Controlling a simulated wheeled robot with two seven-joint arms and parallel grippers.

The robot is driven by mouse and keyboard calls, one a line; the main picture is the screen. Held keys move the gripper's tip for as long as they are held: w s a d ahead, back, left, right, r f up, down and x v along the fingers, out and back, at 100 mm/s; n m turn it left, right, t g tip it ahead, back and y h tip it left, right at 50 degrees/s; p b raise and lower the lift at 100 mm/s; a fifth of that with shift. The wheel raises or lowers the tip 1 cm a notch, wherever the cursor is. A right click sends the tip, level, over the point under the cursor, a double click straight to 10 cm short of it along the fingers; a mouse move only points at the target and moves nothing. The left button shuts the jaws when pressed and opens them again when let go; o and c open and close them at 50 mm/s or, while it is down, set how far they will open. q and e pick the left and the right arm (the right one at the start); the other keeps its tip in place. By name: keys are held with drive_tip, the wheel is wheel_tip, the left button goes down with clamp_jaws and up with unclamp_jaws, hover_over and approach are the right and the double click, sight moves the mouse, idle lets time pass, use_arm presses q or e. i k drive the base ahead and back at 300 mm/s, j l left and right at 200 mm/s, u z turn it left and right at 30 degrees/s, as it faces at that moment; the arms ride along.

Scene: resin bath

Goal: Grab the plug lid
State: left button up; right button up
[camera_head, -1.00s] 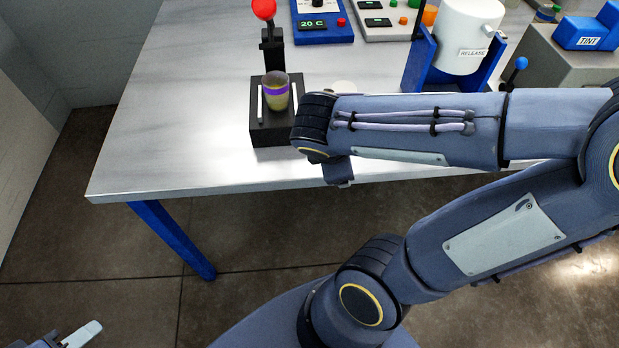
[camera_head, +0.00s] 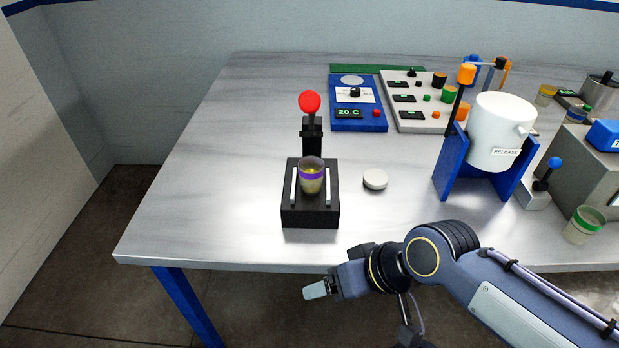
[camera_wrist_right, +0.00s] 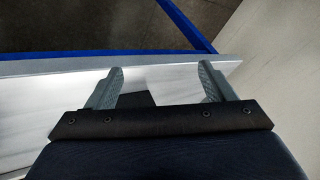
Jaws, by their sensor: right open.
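A small round white lid (camera_head: 375,179), which looks like the plug lid, lies flat on the table to the right of a black stand (camera_head: 310,217). It stands apart from the things around it. My right gripper (camera_head: 316,290) is at the table's front edge, in front of and below the lid, pointing left. In the right wrist view its two fingers (camera_wrist_right: 162,72) are spread with nothing between them that they touch. The lid is not seen in the wrist view. My left gripper is not in view.
The stand holds a purple-banded cup (camera_head: 311,180), with a red-knobbed lever (camera_head: 310,103) behind it. A white RELEASE pot (camera_head: 495,135) sits in a blue bracket to the right. Control panels (camera_head: 357,117) stand behind. The table (camera_head: 210,185) is clear at left.

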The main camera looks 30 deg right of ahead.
sight(375, 179)
drive_tip(key=z, duration=1.55)
drive_tip(key=i+j+u, duration=0.1)
drive_tip(key=u, duration=0.4)
drive_tip(key=i+u, duration=0.25)
drive_tip(key=u, duration=0.2)
